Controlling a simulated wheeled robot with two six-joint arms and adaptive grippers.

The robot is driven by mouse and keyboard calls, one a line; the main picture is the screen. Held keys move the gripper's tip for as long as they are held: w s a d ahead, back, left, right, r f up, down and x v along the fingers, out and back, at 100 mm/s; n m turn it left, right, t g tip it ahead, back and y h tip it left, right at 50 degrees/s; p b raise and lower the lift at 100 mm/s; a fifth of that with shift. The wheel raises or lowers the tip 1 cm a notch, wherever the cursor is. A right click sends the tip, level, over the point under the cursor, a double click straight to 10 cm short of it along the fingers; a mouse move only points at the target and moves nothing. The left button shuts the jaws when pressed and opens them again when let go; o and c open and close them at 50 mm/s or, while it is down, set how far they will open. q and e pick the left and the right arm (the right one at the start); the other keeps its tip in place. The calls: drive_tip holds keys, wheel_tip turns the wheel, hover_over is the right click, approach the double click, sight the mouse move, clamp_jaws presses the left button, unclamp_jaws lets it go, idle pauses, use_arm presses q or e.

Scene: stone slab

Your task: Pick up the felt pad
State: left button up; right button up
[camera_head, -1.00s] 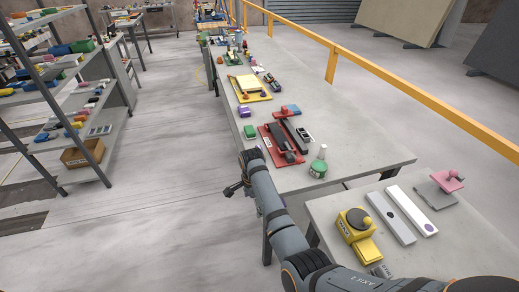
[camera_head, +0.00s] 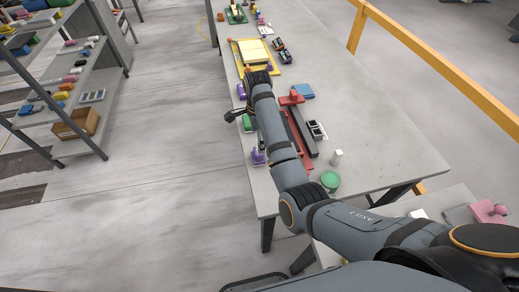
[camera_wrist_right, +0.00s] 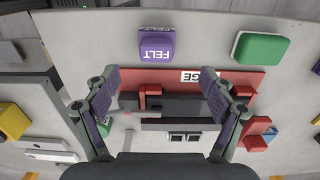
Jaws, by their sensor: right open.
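The felt pad is a purple block marked FELT (camera_wrist_right: 156,47), lying on the grey table near its edge in the right wrist view. In the head view it appears as the purple block (camera_head: 258,157) beside my arm, at the table's left edge. My right gripper (camera_wrist_right: 160,78) is open and empty, its two fingers spread wide. In the wrist picture the pad shows between and beyond the fingertips, with nothing gripped. In the head view my right gripper (camera_head: 231,116) hangs at the table's left edge, partly hidden by its arm. My left gripper is in neither view.
A green block (camera_wrist_right: 260,48) lies beside the pad. A red tray (camera_wrist_right: 180,76) with dark bars lies close by, partly under my fingers in the picture. A green round container (camera_head: 330,181) and a white cylinder (camera_head: 336,157) stand nearer. Open floor (camera_head: 150,180) lies left of the table.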

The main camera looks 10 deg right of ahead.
sight(258, 154)
drive_tip(key=f, duration=0.3)
drive_tip(key=shift+s+a+f+p, duration=0.1)
drive_tip(key=shift+s+f+p, duration=0.2)
drive_tip(key=shift+s+f, duration=0.1)
drive_tip(key=shift+w+f+p, duration=0.25)
drive_tip(key=shift+f+p, duration=0.1)
drive_tip(key=shift+f, duration=0.45)
drive_tip(key=f, duration=0.3)
drive_tip(key=shift+s+f+p, duration=0.2)
drive_tip(key=shift+f+p, duration=0.2)
drive_tip(key=shift+w+f, duration=0.1)
drive_tip(key=shift+f, duration=0.15)
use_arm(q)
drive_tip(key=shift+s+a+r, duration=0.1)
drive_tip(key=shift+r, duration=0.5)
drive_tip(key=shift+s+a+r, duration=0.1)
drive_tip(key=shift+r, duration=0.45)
use_arm(e)
drive_tip(key=shift+r, duration=0.1)
drive_tip(key=c, duration=1.3)
